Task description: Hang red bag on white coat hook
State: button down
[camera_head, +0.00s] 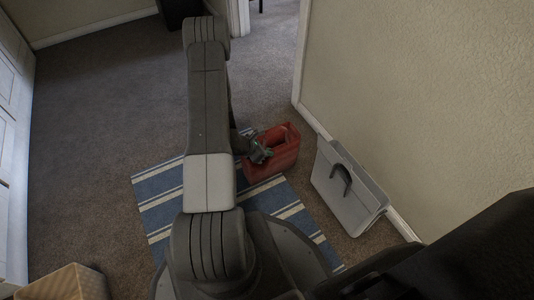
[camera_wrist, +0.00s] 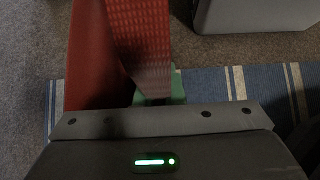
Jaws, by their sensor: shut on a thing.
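The red bag (camera_head: 272,152) is at the far right edge of the striped rug in the head view, near the wall. My gripper (camera_head: 259,153) is at the bag's left side and is shut on it. In the wrist view the red bag (camera_wrist: 100,62) rises in front of the gripper, with a wide textured red strip (camera_wrist: 141,45) running down to the green fingertips (camera_wrist: 158,90). The fingertips are partly hidden behind the bag material. I cannot tell whether the bag touches the floor. No white coat hook can be made out in either view.
A grey-white box with a dark handle (camera_head: 352,190) stands against the wall, right of the bag. The blue and white striped rug (camera_head: 155,190) lies beneath my arm. A wicker basket (camera_head: 68,284) is at the lower left. Carpet on the left (camera_head: 95,110) is clear.

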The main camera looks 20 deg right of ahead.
jog(key=shift+f, duration=0.15)
jog(key=c, duration=1.5)
grip_release()
jog(key=shift+c, duration=0.2)
jog(key=shift+r, duration=0.2)
jog(key=shift+a+r, duration=0.15)
jog(key=shift+r, duration=0.15)
jog(key=p+v, duration=0.3)
jog(key=v, duration=0.8)
jog(key=shift+a, duration=0.2)
